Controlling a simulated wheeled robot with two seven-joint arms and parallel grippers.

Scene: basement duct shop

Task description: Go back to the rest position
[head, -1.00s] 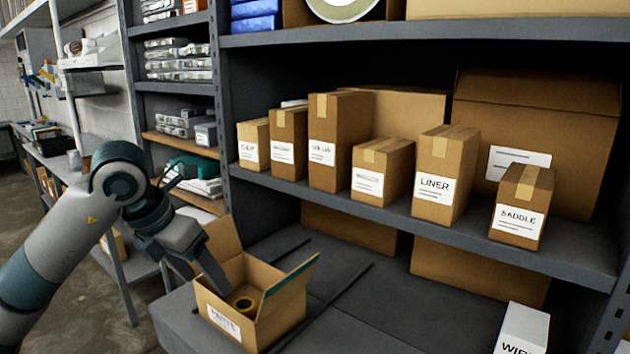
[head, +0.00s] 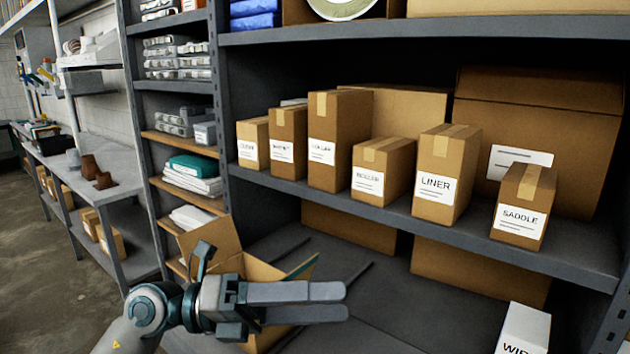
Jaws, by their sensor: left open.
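My left gripper (head: 345,302) is open and empty in the lower middle of the head view. Its two grey fingers point right, in front of an open cardboard box (head: 225,252). The gripper and wrist hide much of that box, including its label and whatever lies inside. The box stands on the grey lower surface with its flaps up. I cannot tell from this view whether the fingers touch the box. My right gripper is not in view.
Labelled cartons stand on the shelf (head: 400,215), among them LINER (head: 434,188) and SADDLE (head: 521,204). A white box (head: 522,330) stands low at the right. The lower surface (head: 400,300) has free room right of the fingers. A side bench (head: 105,185) stands at the left.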

